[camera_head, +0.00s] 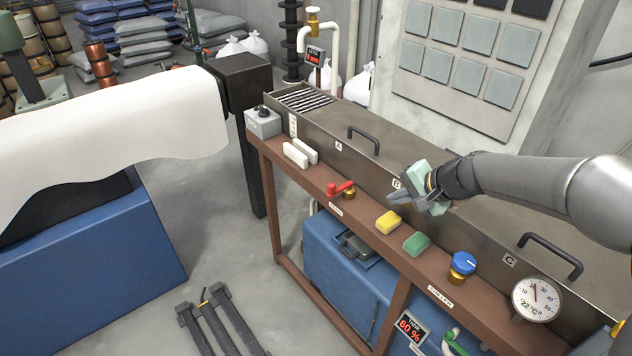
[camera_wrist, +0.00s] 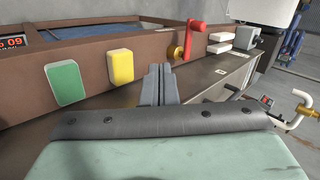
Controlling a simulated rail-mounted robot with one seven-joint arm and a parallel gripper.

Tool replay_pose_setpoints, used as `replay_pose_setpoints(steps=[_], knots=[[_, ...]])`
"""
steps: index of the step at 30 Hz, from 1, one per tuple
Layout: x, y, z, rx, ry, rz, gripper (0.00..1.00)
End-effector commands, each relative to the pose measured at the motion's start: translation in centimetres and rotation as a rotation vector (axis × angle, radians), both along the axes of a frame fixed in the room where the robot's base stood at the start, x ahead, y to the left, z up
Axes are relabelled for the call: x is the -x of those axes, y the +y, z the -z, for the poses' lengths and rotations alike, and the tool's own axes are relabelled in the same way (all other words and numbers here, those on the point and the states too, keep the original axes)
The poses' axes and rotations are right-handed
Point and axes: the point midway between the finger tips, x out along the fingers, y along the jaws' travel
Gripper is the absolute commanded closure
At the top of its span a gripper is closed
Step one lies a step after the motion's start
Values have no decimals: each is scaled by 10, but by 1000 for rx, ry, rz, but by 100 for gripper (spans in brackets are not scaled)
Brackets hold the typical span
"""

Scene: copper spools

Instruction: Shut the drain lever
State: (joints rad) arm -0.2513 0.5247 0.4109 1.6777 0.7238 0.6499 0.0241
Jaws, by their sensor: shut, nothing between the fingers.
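The red lever (camera_head: 340,188) sits on a brass valve (camera_head: 349,193) on the brown front ledge, above a small white label too small to read. In the wrist view the red lever (camera_wrist: 194,40) stands out from its brass fitting (camera_wrist: 176,52), beyond and to the right of my fingertips. My gripper (camera_head: 396,202) is shut and empty, above the ledge in front of the section marked B, to the right of the lever and apart from it. Its two grey fingers (camera_wrist: 160,72) lie together in the wrist view.
Yellow (camera_head: 388,222) and green (camera_head: 416,244) blocks lie on the ledge right of the lever, then a blue knob (camera_head: 463,262) and a dial gauge (camera_head: 536,299). White blocks (camera_head: 296,155) and a grey switch box (camera_head: 263,122) are left. A lidded metal trough (camera_head: 320,120) runs behind.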

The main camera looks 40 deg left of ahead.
Motion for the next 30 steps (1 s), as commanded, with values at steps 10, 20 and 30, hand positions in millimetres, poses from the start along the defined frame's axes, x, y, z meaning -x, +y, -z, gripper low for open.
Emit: replay_pose_setpoints(steps=[10,20,30], knots=[[-7,28,-3,-62,31,17,100],[-6,35,3,-60,33,16,100],[-5,83,48,-59,34,15,100]])
